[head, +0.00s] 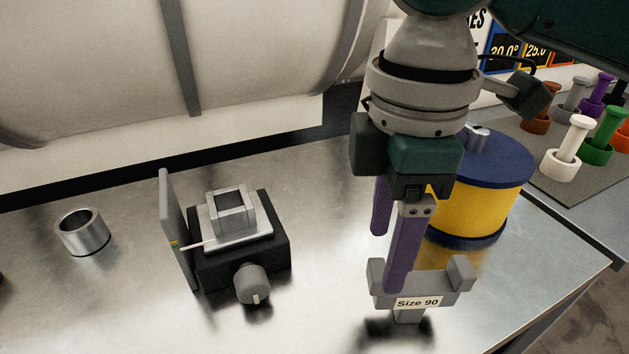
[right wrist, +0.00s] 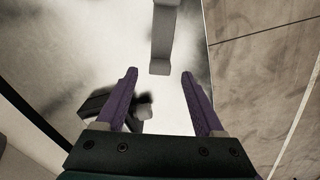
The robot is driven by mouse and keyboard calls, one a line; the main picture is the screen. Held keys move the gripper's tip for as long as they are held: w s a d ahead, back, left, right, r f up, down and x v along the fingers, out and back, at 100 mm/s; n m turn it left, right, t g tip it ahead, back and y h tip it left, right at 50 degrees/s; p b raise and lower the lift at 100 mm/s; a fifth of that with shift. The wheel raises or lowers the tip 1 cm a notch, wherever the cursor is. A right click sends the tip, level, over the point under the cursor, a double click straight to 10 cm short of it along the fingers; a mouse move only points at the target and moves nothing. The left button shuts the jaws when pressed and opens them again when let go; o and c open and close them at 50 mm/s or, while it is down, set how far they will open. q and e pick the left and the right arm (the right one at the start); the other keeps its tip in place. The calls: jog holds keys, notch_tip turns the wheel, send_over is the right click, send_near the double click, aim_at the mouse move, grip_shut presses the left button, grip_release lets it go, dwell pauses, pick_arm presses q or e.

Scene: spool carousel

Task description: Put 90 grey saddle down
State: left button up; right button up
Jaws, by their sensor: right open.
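The grey saddle (head: 462,287), labelled "Size 90", has two raised ends and a short stem below, and appears upright on the shiny metal table near its right part. A dark reflection lies under it. My right gripper (head: 389,259) points down with purple fingers apart. My left gripper is out of view.
A black fixture (head: 272,262) with a grey block and knob stands left of the saddle. A metal ring (head: 82,232) is further left. A yellow and blue drum (head: 500,170) stands behind my right gripper. Coloured pegs fill a mat (head: 540,185) at right. The front table is clear.

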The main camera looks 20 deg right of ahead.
notch_tip(320, 180, up, 4)
jog(key=shift+f, duration=0.25)
jog(key=s+a+f+m+t+y, duration=0.2)
jog(key=s+a+f+m+y, duration=0.1)
jog(key=s+a+f+m, duration=0.25)
jog(key=s+d+f+m+t+h, duration=0.1)
jog(key=s+d+f+m+h, duration=0.1)
jog(key=s+d+m, duration=0.5)
jog(key=shift+s+d+t+h, duration=0.3)
jog(key=shift+s+d+h, duration=0.1)
jog(key=shift+s+d, duration=0.55)
jog(key=shift+w+a, duration=0.1)
jog(key=shift+w, duration=0.05)
